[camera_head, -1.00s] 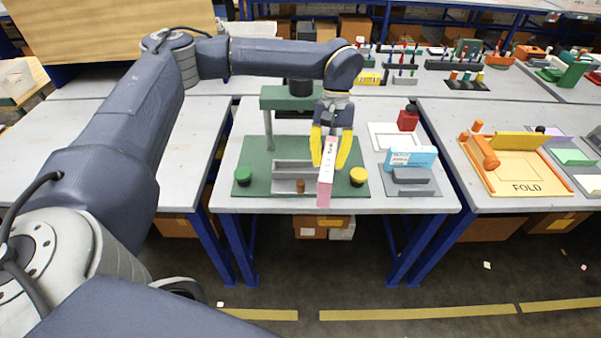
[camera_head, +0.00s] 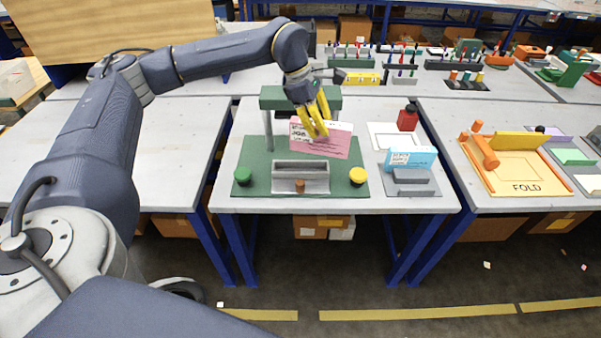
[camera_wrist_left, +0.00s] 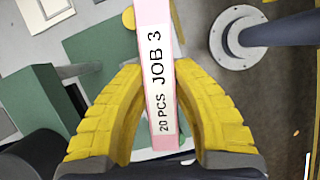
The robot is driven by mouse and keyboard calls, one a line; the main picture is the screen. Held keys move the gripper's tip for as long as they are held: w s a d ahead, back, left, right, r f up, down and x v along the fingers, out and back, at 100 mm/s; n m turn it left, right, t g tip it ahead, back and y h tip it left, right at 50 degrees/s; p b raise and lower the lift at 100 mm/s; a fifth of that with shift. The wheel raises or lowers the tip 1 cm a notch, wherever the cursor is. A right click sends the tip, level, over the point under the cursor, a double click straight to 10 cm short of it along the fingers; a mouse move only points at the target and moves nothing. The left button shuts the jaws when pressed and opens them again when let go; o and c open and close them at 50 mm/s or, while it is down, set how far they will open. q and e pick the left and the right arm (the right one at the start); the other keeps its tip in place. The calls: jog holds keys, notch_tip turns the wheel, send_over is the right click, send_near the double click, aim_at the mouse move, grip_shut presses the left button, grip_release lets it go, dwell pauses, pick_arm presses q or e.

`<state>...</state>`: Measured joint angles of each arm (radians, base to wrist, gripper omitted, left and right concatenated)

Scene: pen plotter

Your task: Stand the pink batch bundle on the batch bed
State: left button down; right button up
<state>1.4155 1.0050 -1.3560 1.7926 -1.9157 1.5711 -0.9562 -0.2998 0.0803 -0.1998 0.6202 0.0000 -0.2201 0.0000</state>
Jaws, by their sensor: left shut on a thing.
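The pink batch bundle (camera_head: 335,146) is a flat slab with a white label on its upper left. My left gripper (camera_head: 313,119) is shut on its upper edge and holds it broad side towards the head camera, above and behind a grey trough (camera_head: 302,166) on a green base. In the left wrist view the bundle (camera_wrist_left: 160,80) stands between the yellow fingers (camera_wrist_left: 160,125); its edge label reads "JOB 3" and "20 PCS". I cannot tell for sure which fixture is the batch bed. My right gripper is out of view.
The green machine (camera_head: 272,100) stands behind the bundle, with green (camera_head: 242,175) and yellow (camera_head: 357,175) buttons in front. To the right, a blue-and-white bundle (camera_head: 411,157) stands at a grey holder (camera_head: 412,176).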

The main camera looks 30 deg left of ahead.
pick_arm(q)
jog(key=w+a+r+m+g+y, duration=0.2)
jog(key=a+m+y, duration=0.2)
jog(key=m, duration=1.3)
jog(key=w+a+r+m+g+y, duration=0.15)
jog(key=a+m+y, duration=0.3)
jog(key=m, duration=1.25)
jog(key=shift+n, duration=0.3)
notch_tip(320, 180, down, 20)
jog(key=shift+w+f, duration=0.1)
jog(key=c, duration=1.2)
grip_release()
jog(key=shift+f, duration=0.1)
